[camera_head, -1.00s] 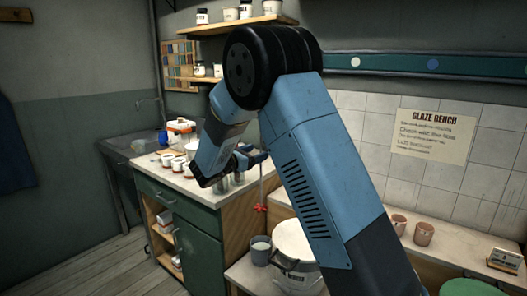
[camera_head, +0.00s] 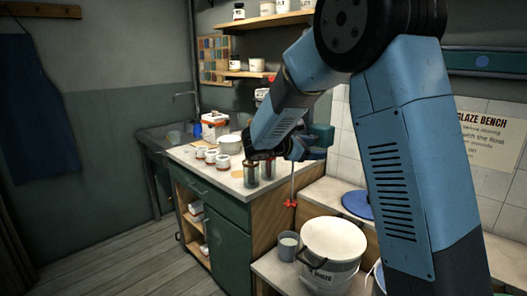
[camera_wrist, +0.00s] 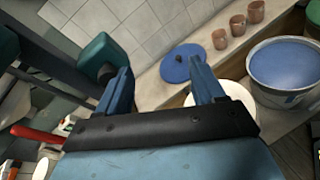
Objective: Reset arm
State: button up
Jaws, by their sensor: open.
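My gripper (camera_wrist: 160,82) fills the lower middle of the wrist view. Its two blue fingers are spread apart with nothing between them. In the head view my blue arm rises on the right and bends down to the left. My gripper (camera_head: 290,150) shows there near the right end of the green cabinet's counter (camera_head: 215,172), partly hidden behind my arm. Two jars (camera_head: 258,173) stand on the counter close below and left of it; I cannot tell the exact gap.
Small cups (camera_head: 210,155) and a white bowl (camera_head: 230,144) stand on the counter. A white bucket (camera_head: 330,245) and grey mug (camera_head: 288,246) stand on the lower bench. The wrist view shows a blue lid (camera_wrist: 183,66), clay cups (camera_wrist: 220,39) and a blue-filled tub (camera_wrist: 288,68). Shelves (camera_head: 255,24) hang above.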

jog(key=s+d+r+m+g+y, duration=0.1)
jog(key=s+d+m+g+y, duration=0.1)
jog(key=s+d+m, duration=0.3)
jog(key=s+d+r+m+g+y, duration=0.1)
jog(key=s+d+m+y, duration=0.1)
jog(key=s, duration=0.6)
jog(key=s+d+r+m+g+y, duration=0.1)
jog(key=s+d+m+g+y, duration=0.1)
jog(key=s+d+m, duration=0.3)
jog(key=s+a+m+t+y, duration=0.1)
jog(key=s+a+m+y, duration=0.1)
jog(key=s, duration=0.7)
jog(key=s+a+m+t+y, duration=0.2)
jog(key=s+m+y, duration=0.3)
jog(key=s, duration=0.4)
jog(key=shift+s+a+m, duration=0.3)
jog(key=shift+s+a, duration=0.1)
jog(key=shift+a, duration=0.2)
